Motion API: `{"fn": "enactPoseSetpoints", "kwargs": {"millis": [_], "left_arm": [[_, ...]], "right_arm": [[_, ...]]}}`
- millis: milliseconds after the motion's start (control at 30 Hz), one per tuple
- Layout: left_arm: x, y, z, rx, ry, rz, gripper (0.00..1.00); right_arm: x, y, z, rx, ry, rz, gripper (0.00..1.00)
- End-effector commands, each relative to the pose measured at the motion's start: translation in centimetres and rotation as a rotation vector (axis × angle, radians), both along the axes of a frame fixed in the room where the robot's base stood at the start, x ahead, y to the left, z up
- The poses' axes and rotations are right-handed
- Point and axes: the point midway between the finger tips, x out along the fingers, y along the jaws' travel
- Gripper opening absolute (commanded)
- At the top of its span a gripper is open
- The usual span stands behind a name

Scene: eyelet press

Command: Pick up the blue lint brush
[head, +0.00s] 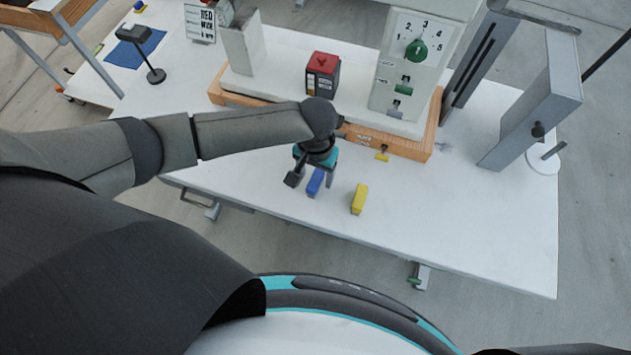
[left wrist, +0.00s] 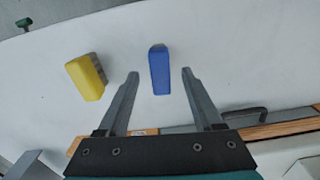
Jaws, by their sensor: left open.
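The blue lint brush (head: 315,183) lies on the white table near its front edge, partly hidden by my left gripper (head: 312,180) in the head view. In the left wrist view the blue lint brush (left wrist: 159,69) lies ahead of the gap between the open fingers of my left gripper (left wrist: 160,75). The fingers are on either side of its line, and nothing is between them except perhaps its near end; I cannot tell the height gap. My right gripper is not in view.
A yellow block-shaped brush (head: 359,198) lies just right of the blue one; it also shows in the left wrist view (left wrist: 87,77). The press (head: 410,75) on its wooden base (head: 400,145) stands behind. A red-topped box (head: 322,75) sits on the base. The table front right is clear.

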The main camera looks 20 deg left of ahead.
Motion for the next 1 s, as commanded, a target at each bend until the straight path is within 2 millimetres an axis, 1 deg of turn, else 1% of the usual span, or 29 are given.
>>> {"fn": "enactPoseSetpoints", "kwargs": {"millis": [33, 100, 200, 300, 500, 1000], "left_arm": [[0.1, 0.0, -0.9, 0.0, 0.0, 0.0, 0.68], [0.1, 0.0, -1.9, 0.0, 0.001, 0.0, 0.68], [0.1, 0.0, -2.8, 0.0, 0.001, 0.0, 0.68], [0.1, 0.0, -3.0, -0.001, -0.001, 0.0, 0.68], [0.1, 0.0, -3.0, -0.001, -0.001, 0.0, 0.66], [0.1, 0.0, -3.0, 0.0, 0.0, 0.0, 0.1]], "right_arm": [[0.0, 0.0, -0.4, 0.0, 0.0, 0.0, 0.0], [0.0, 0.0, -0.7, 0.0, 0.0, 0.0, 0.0], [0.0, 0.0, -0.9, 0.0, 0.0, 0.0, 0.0], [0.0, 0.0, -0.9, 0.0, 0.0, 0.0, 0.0], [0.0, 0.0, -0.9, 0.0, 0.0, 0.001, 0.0], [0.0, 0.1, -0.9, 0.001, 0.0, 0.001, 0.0]]}}
